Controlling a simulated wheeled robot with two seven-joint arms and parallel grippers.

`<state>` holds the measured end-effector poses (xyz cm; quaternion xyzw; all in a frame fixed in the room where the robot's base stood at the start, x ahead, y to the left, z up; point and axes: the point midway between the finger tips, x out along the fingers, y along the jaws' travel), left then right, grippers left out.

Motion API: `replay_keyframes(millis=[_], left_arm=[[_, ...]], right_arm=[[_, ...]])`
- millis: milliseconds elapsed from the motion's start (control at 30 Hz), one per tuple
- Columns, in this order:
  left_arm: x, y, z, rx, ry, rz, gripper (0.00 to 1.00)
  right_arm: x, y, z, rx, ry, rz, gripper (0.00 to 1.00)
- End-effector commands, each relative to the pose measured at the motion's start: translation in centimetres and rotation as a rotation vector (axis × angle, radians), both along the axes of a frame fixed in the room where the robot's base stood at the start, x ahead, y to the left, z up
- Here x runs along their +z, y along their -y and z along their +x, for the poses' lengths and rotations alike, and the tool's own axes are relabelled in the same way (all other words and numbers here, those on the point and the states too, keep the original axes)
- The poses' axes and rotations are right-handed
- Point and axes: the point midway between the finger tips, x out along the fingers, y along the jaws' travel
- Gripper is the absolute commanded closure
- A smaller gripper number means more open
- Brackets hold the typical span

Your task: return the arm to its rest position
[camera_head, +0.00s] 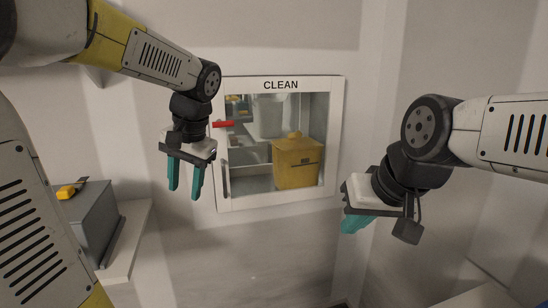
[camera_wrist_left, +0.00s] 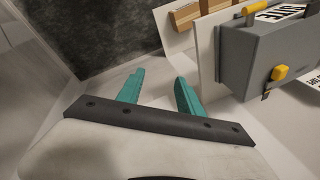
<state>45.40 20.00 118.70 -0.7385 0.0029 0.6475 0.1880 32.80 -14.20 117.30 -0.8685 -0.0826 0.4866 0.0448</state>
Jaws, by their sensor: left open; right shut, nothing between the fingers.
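My left gripper (camera_head: 184,180) hangs from my left arm in the head view, in front of the wall and left of the clean hatch. Its two teal fingers point down, apart, with nothing between them. In the left wrist view my left gripper (camera_wrist_left: 160,88) also shows open and empty. My right gripper (camera_head: 352,224) is at the right in the head view, low and right of the hatch. Its teal fingers are together, partly hidden behind its own mount, and I see nothing held.
A wall hatch marked CLEAN (camera_head: 281,203) has a red latch (camera_head: 223,124) and a yellow lidded box (camera_head: 297,165) behind its pane. A grey case (camera_head: 90,222) with yellow fittings stands on a white ledge (camera_head: 126,245) at the left; the case (camera_wrist_left: 240,62) fills the wrist view's upper right.

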Motion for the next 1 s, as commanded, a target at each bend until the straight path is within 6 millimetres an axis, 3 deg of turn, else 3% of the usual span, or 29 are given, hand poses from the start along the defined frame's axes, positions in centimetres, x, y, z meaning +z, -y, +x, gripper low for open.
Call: replay_keyframes(millis=[33,200,400,600,1000], left_arm=[[0.0,0.3,-2.0,0.012,0.038,-0.071,0.57],[-0.4,2.6,-7.4,0.049,0.176,-0.29,0.57],[-1.1,4.9,-11.3,0.101,0.32,-0.45,0.57],[-1.4,5.8,-12.5,0.125,0.38,-0.504,0.57],[-1.5,5.8,-12.6,0.126,0.382,-0.507,0.57]], right_arm=[[0.0,0.0,0.0,0.0,0.0,0.0,1.0],[0.0,0.0,0.0,0.0,0.0,0.0,1.0],[0.0,0.0,0.0,0.0,0.0,0.0,1.0],[0.0,0.0,0.0,0.0,0.0,0.0,1.0],[0.0,0.0,0.0,0.0,0.0,0.0,1.0]])
